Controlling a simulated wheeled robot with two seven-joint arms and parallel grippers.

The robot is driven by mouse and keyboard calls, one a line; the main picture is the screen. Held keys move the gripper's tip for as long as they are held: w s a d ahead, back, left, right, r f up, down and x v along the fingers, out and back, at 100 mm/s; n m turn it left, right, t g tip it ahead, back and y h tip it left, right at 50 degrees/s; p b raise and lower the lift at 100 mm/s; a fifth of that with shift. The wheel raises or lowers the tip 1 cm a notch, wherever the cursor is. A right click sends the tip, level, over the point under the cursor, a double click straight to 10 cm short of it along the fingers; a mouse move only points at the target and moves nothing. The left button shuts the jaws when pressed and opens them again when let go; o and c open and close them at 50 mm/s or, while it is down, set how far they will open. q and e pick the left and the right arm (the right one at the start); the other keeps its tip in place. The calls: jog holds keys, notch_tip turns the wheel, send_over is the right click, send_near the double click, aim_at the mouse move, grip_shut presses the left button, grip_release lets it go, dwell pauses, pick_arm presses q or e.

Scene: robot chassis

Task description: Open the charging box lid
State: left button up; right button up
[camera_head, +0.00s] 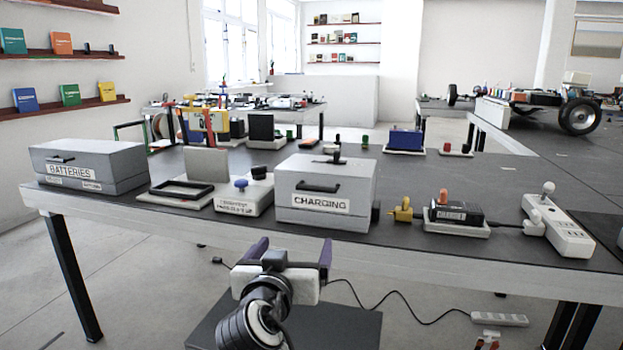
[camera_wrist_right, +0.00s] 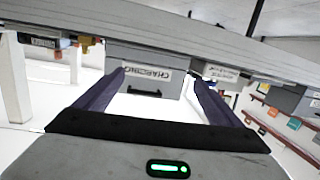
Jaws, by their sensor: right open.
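The charging box (camera_head: 325,190) is a grey box with a black handle and a "CHARGING" label on its front. It stands at the table's front edge, and its lid looks shut. It shows upside down in the right wrist view (camera_wrist_right: 185,62), beyond and between the fingers. My right gripper (camera_head: 293,246) is open and empty, with its two purple fingers wide apart. It is in front of the table edge, below and a little left of the box, apart from it. My left gripper is not in view.
Left of the box are a white block with a blue knob (camera_head: 244,196), a black frame (camera_head: 178,190) and a grey batteries box (camera_head: 90,165). Right of it are a yellow connector (camera_head: 402,211), a black device (camera_head: 458,212) and a white power strip (camera_head: 558,226). A cable lies below the table.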

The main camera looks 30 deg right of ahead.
aim_at(315, 188)
notch_tip(315, 188, up, 7)
jog(key=d+m+h, duration=0.1)
jog(key=m+h, duration=0.1)
jog(key=h, duration=0.1)
jog(key=x, duration=1)
jog(key=shift+w+d+f, duration=0.1)
jog(key=shift+w+d, duration=0.05)
